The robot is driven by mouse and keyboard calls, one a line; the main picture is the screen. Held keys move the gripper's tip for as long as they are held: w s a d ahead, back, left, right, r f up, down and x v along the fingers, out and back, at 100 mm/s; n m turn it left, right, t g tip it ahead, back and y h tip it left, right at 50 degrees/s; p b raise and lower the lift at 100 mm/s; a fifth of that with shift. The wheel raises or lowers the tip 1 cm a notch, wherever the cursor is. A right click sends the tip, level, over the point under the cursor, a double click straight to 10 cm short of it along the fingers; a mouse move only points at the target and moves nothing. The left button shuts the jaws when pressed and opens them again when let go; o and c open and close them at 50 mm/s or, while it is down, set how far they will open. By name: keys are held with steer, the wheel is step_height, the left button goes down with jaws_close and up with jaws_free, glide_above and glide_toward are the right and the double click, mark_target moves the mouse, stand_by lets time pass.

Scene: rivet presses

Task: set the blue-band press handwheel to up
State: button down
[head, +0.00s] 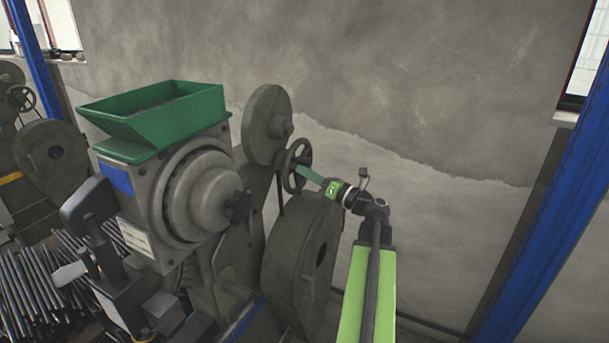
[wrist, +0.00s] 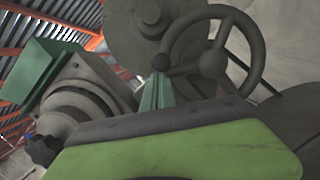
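The nearby press has a blue band (head: 246,318) low on its frame. Its dark handwheel (head: 297,165) stands on the right side, beside a round disc. In the wrist view the handwheel (wrist: 258,50) shows as a ring with a hub, spokes and a small dark ball (wrist: 161,62) at its left. My gripper (head: 302,170) reaches in from the right to the wheel. In the wrist view the teal fingers of my gripper (wrist: 159,80) look close together, their tips right at the ball. Whether they hold it or only touch it, I cannot tell.
A green hopper (head: 155,112) tops the press. A second press with a yellow band (head: 11,178) stands at the far left, with metal rods (head: 35,285) on the floor before it. A grey wall (head: 430,70) is behind. A blue post (head: 555,205) stands at right.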

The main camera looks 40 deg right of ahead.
steer(key=shift+s+d, duration=0.1)
steer(key=shift+d, duration=0.05)
step_height(320, 180, down, 5)
steer(key=s+a+b, duration=0.1)
steer(key=a+b, duration=0.2)
steer(key=b, duration=0.2)
steer(key=r+v, duration=0.2)
steer(key=v, duration=0.7)
steer(key=shift+s+d+f, duration=0.35)
steer(key=shift+s+d, duration=0.05)
